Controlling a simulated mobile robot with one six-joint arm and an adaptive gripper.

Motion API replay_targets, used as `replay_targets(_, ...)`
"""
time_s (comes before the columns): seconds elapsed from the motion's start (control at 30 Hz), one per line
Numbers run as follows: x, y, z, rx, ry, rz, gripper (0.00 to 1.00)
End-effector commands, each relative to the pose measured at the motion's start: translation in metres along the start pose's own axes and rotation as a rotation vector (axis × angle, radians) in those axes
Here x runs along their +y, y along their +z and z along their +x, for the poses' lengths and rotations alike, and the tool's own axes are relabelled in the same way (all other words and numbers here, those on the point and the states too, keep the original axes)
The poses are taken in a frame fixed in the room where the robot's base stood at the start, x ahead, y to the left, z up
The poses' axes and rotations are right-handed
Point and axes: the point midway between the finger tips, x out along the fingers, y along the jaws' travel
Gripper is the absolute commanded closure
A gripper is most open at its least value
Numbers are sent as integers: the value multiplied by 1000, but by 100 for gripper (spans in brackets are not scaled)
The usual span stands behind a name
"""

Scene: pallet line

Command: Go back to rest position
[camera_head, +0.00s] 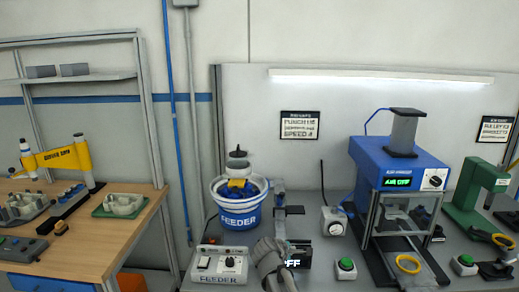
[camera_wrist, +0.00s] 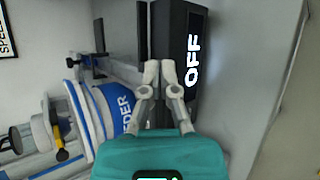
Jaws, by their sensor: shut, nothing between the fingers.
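My gripper (camera_wrist: 160,72) shows in the wrist view with its two pale fingers together and nothing between them. Its fingertips are in front of a dark box with a white "OFF" display (camera_wrist: 193,60); I cannot tell whether they touch it. In the head view a grey part of my arm (camera_head: 268,258) stands low in the middle, beside the "OFF" display (camera_head: 293,263). The fingertips are hard to make out there. The blue and white feeder bowl (camera_head: 239,222) is just left of my arm, and it also shows in the wrist view (camera_wrist: 113,104).
A feeder control box (camera_head: 218,264) stands at the bench front. A blue press (camera_head: 400,165) and a green press (camera_head: 478,195) stand to the right, with a green button (camera_head: 346,265) nearer. A wooden table (camera_head: 95,238) with parts is at the left. Grey bench shows between the devices.

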Motion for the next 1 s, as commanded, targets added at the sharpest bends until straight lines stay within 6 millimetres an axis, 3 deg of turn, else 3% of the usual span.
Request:
replay_targets(0.03, -16, 16, 2, -4, -66, 95, 100)
replay_targets(0.2, -67, 49, 4, -28, -305, 432, 100)
replay_targets(0.5, -145, 84, -23, -138, -727, 961, 100)
replay_targets(0.7, -173, 93, -46, -218, -935, 1180, 100)
replay_targets(1.0, -182, 95, -55, -256, -1017, 1257, 100)
